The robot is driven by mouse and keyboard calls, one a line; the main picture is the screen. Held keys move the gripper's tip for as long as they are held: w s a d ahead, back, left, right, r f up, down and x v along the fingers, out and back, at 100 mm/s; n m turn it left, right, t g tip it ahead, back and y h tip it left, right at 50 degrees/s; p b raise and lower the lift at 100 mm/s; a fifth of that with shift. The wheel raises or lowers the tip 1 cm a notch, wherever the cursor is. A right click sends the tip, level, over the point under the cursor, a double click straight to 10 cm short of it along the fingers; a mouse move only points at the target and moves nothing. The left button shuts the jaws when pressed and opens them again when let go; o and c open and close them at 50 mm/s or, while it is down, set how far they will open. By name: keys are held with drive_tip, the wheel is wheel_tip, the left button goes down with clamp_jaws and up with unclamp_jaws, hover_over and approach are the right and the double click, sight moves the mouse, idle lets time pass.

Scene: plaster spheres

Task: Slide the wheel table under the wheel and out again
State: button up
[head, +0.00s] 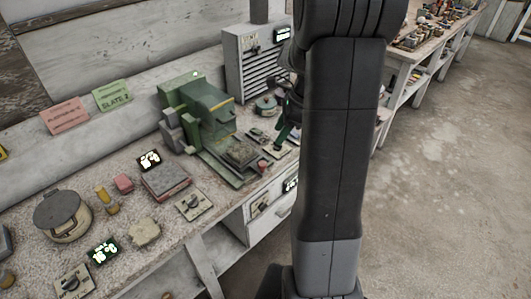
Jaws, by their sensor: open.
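A green grinding machine (205,115) stands on the speckled workbench, left of my arm. Its flat grey-brown wheel table (238,151) lies low at the machine's front right, on a green base. The wheel itself cannot be made out; the green hood (214,99) hides where it may sit. My gripper (286,118) shows only in part, at the left edge of my dark upright arm, right of the machine and apart from the table. It is open, with nothing seen between its fingers. My arm hides the rest of it.
A grey slatted cabinet (257,66) stands behind the machine. A red-brown block stack (166,181), a switch plate (193,205) and a lidded pot (63,215) are on the bench to the left. A small dark pot (266,105) sits near my gripper. Open floor lies right.

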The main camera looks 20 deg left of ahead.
sight(262, 163)
drive_tip(key=p+x, duration=0.1)
drive_tip(key=x, duration=1.2)
drive_tip(key=shift+s+f, duration=0.1)
drive_tip(key=shift+f, duration=0.1)
clamp_jaws()
